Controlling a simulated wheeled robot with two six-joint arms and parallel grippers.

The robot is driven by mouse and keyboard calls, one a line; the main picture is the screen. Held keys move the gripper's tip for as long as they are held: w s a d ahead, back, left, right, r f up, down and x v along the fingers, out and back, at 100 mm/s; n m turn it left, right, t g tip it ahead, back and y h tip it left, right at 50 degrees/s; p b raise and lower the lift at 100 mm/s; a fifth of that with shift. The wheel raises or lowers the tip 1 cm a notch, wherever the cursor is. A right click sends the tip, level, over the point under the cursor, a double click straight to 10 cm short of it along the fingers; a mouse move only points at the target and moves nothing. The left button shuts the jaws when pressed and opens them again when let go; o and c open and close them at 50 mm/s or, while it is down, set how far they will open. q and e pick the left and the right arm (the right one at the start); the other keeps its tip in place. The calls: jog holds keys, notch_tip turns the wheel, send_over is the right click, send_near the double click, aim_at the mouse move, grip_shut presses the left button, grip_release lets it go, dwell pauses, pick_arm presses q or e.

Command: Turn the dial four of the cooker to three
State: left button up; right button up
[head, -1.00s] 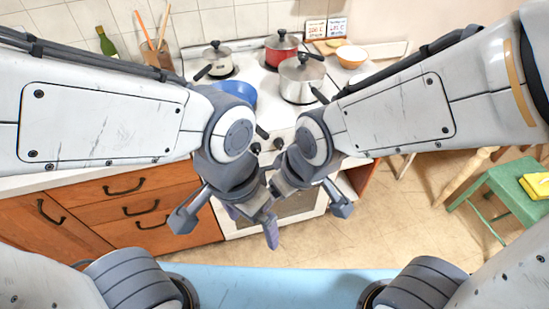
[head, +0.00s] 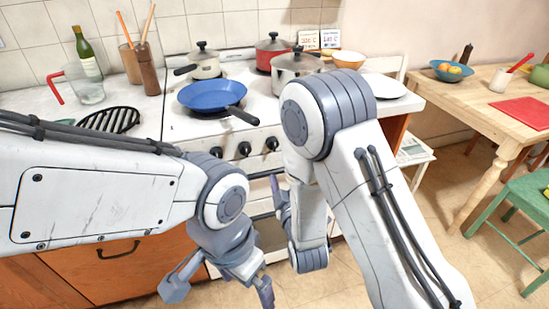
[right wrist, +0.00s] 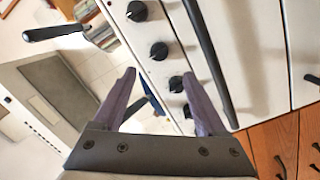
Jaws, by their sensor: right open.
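The white cooker (head: 178,118) stands ahead, with black dials along its front panel. The head view shows one dial (head: 244,149) near the middle and another (head: 271,143) by my right arm; the right end of the row is hidden by that arm. In the right wrist view several dials show, such as an upper one (right wrist: 159,51) and a lower one (right wrist: 176,84) near a fingertip. I cannot read their marks. My right gripper (right wrist: 159,73) is open and empty, its fingers pointing at the panel. My left gripper (head: 218,289) is open and empty, low before the cooker.
A blue pan (head: 205,95) sits on the hob with its handle over the front edge. Pots stand behind, including a red one (head: 272,50). The oven handle (right wrist: 210,60) runs beside the dials. A wooden table (head: 450,95) and green stool (head: 515,215) are at right.

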aim_at(274, 148)
jog(key=w, duration=0.3)
jog(key=w+a, duration=0.1)
jog(key=w, duration=0.2)
jog(key=w+a+p, duration=0.1)
jog(key=w, duration=0.3)
jog(key=shift+s, duration=0.1)
grip_shut()
